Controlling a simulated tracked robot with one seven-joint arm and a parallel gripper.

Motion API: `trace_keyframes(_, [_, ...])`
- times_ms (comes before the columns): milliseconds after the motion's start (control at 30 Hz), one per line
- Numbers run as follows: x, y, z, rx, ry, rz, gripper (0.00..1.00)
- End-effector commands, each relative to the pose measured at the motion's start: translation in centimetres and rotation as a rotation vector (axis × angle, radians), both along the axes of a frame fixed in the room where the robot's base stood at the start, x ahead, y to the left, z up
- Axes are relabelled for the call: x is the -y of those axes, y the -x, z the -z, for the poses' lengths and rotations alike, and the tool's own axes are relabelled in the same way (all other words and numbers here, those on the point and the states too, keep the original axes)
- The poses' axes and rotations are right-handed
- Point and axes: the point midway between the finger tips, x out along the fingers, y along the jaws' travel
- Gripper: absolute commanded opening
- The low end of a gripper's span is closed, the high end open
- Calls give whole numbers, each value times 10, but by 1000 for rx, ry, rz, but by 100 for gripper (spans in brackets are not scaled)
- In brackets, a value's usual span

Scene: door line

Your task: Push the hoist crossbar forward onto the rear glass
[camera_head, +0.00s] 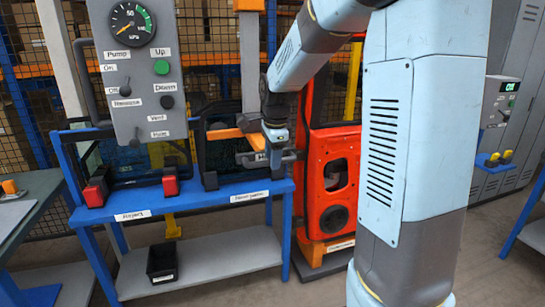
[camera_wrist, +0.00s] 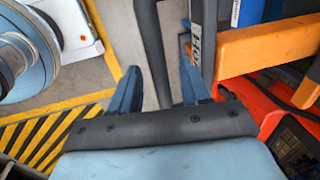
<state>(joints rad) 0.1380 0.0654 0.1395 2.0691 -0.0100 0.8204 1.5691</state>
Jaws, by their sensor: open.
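The hoist crossbar shows in the head view as a short orange beam (camera_head: 225,133) by the foot of the grey hoist column (camera_head: 250,60). In the wrist view an orange beam (camera_wrist: 270,45) runs off to the right. A dark grey bar (camera_wrist: 150,45) runs between the two blue fingers of my gripper (camera_wrist: 158,68), which is open. I cannot tell whether the fingers touch the bar. In the head view my gripper (camera_head: 275,145) is at the right of the crossbar, its fingers mostly hidden. Dark-framed glass (camera_head: 225,155) stands on the blue rack behind; the panes are hard to separate.
A grey control panel (camera_head: 138,75) with a gauge stands at the left. The blue rack (camera_head: 200,202) carries red blocks (camera_head: 170,186) and labels. An orange-red door panel (camera_head: 330,175) stands just right of the rack. A black bin (camera_head: 162,264) sits on the lower shelf.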

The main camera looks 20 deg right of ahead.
Motion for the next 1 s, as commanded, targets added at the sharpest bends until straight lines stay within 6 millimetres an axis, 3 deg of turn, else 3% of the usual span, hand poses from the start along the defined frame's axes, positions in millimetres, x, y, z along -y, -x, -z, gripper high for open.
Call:
trace_keyframes(267, [0, 0, 1, 1, 0, 0, 46])
trace_keyframes(767, [1, 0, 1, 1, 0, 0, 0])
trace_keyframes(1000, [1, 0, 0, 1, 0, 1, 0])
